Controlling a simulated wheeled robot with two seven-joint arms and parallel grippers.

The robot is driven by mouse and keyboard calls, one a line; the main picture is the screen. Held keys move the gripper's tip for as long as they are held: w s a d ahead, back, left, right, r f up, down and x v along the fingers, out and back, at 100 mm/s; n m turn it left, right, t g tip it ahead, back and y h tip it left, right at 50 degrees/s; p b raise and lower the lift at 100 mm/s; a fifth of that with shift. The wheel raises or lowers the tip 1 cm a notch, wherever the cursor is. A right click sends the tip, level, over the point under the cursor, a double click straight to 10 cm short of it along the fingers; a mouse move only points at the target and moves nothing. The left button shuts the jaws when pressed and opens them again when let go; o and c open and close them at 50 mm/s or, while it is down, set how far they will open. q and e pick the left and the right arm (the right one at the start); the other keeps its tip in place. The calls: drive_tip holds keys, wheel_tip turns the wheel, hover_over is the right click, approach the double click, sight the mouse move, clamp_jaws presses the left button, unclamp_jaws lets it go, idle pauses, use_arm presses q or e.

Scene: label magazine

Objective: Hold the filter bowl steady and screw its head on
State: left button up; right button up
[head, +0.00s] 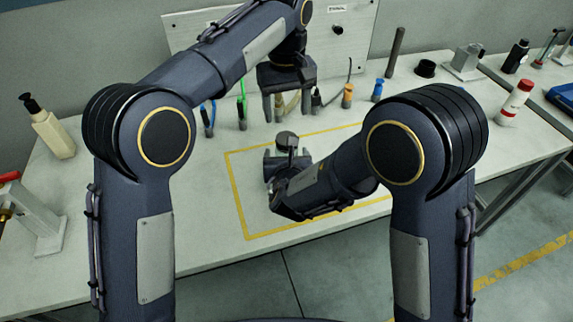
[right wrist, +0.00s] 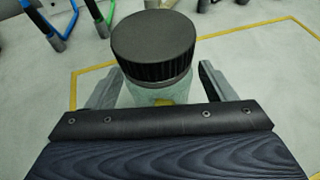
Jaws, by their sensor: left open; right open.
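The filter bowl (right wrist: 158,94) is pale and translucent with a small yellow mark, and stands inside the yellow outline on the table. Its head (right wrist: 153,45), a black ribbed round cap, sits on top of it; the head also shows in the head view (head: 286,140). I cannot tell how far it is threaded. My right gripper (right wrist: 155,85) is open, with one finger on each side of the bowl and visible gaps. In the head view the bowl is mostly hidden by the right gripper. My left gripper (head: 287,112) is open and empty, pointing down above and behind the head.
Cables with green, blue and orange parts (head: 242,108) stand along the back below a white panel (head: 345,40). A pump bottle (head: 48,128) is at the left. A red-capped white bottle (head: 514,103) and a metal block (head: 466,62) are at the right. The table inside the yellow outline (head: 240,195) is mostly clear.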

sight(287, 134)
drive_tip(key=shift+w, duration=0.15)
drive_tip(key=shift+c, duration=0.2)
drive_tip(key=c, duration=1.4)
use_arm(q)
drive_tip(key=shift+c, duration=1)
use_arm(e)
clamp_jaws()
use_arm(q)
drive_tip(key=n, duration=1.3)
drive_tip(key=shift+r+n, duration=0.1)
drive_tip(key=shift+n, duration=0.2)
drive_tip(key=shift+f, duration=4)
